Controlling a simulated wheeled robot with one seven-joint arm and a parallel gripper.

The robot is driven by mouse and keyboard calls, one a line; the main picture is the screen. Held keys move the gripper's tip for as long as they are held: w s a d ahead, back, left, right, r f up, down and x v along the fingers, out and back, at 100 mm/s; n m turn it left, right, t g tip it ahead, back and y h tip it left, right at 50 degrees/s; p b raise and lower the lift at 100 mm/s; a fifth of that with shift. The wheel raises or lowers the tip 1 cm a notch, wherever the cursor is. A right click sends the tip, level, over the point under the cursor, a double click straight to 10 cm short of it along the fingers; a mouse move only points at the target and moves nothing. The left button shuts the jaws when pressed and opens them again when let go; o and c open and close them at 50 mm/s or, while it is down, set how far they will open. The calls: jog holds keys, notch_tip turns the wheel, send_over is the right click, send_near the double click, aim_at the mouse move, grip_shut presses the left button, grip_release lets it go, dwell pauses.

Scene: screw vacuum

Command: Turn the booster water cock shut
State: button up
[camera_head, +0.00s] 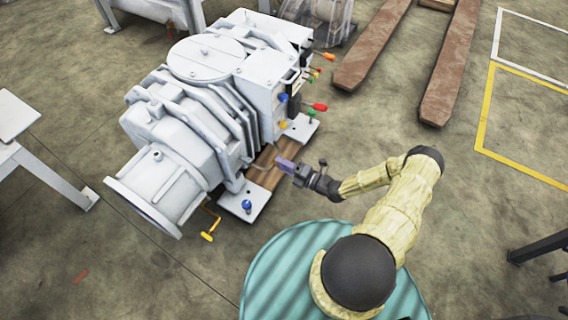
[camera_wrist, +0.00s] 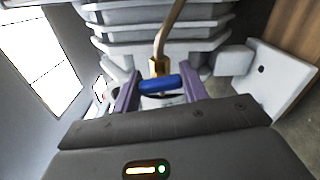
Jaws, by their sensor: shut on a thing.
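A blue cock handle (camera_wrist: 160,83) on a brass fitting (camera_wrist: 157,66) with a bent brass pipe shows in the wrist view. My gripper (camera_wrist: 157,88) has its purple fingers at the two ends of this handle and is shut on it. The handle lies roughly level across the picture. In the head view my gripper (camera_head: 284,163) is low beside the large white pump (camera_head: 185,135), over its right side near the wooden base. There the held handle is hidden or too small to tell. I cannot tell from any label that this is the booster water cock.
Other coloured handles sit nearby: a red one (camera_head: 320,107), a blue knob (camera_head: 247,204) on the base plate, and a yellow handle (camera_head: 208,236) at lower left. Brown beams (camera_head: 450,65) lie at the upper right.

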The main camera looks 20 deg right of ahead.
jog(key=shift+d+m, duration=0.1)
jog(key=shift+m, duration=0.9)
jog(key=o, duration=1)
jog(key=p+v, duration=0.3)
jog(key=v, duration=1.4)
jog(key=shift+s+d+p, duration=0.1)
jog(key=shift+p, duration=0.2)
jog(key=shift+r, duration=0.1)
